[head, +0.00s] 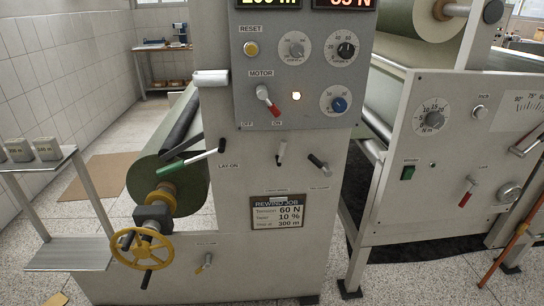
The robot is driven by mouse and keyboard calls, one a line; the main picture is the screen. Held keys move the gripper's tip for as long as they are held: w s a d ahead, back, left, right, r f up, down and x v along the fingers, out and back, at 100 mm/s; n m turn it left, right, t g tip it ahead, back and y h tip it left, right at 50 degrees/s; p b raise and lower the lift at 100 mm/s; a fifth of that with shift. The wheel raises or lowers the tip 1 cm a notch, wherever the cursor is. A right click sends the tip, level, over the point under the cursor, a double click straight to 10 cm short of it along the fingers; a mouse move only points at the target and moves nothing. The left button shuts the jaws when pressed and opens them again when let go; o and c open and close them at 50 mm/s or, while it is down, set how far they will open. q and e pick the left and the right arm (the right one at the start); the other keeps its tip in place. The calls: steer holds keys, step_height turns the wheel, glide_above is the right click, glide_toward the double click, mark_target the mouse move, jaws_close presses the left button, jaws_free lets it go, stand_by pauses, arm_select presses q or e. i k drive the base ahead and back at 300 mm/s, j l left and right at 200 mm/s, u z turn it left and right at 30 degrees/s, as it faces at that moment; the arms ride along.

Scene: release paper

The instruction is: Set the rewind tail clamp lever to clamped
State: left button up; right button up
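No label legibly reads tail clamp, so I cannot tell which lever is the rewind tail clamp lever. On the grey machine front, a small light-handled lever (281,151) points up, and a dark-gripped lever (318,162) is tilted, its grip towards upper left; the small labels below them are unreadable. A green-gripped lever (188,159) stands by the LAY-ON label, beside the green paper roll (187,197). A small brass lever (204,263) sits low on the front under another unreadable label. Neither of my grippers is in view.
A yellow handwheel (142,249) projects at lower left. A control panel (300,75) with a red MOTOR lever (268,101) is above. A shelf stand (68,252) with weights is at left. A second machine panel (440,150) stands at right. A job sign (278,212) is centred below the levers.

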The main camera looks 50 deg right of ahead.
mark_target(328, 172)
steer(key=z, duration=1.65)
